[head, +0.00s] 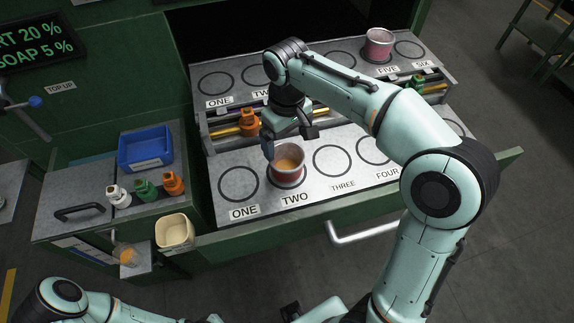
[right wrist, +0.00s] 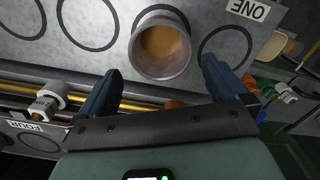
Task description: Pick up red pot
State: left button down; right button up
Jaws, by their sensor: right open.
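A red pot (head: 287,171) with orange contents stands upright on the ring marked TWO in the front row. In the right wrist view the pot (right wrist: 160,47) is seen from above, ahead of and between the fingers. My right gripper (head: 276,146) is at the pot's back left side, open and empty. Its two dark blue fingers are spread wide in the right wrist view (right wrist: 160,70). I cannot tell whether a finger touches the pot. A second pinkish-red pot (head: 378,44) stands in the back row near FIVE.
Front rings ONE (head: 238,184) and THREE (head: 333,160) are empty. A raised rail with an orange fitting (head: 249,121) runs behind the front row. A blue bin (head: 146,146), small bottles (head: 145,189) and a cream container (head: 175,230) are at left.

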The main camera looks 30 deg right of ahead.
aim_at(286, 154)
notch_tip(286, 154, down, 6)
jog(key=shift+f+b, duration=0.1)
jog(key=shift+b, duration=0.25)
jog(key=c, duration=0.7)
jog(key=shift+c, duration=0.4)
jog(key=shift+r, duration=0.2)
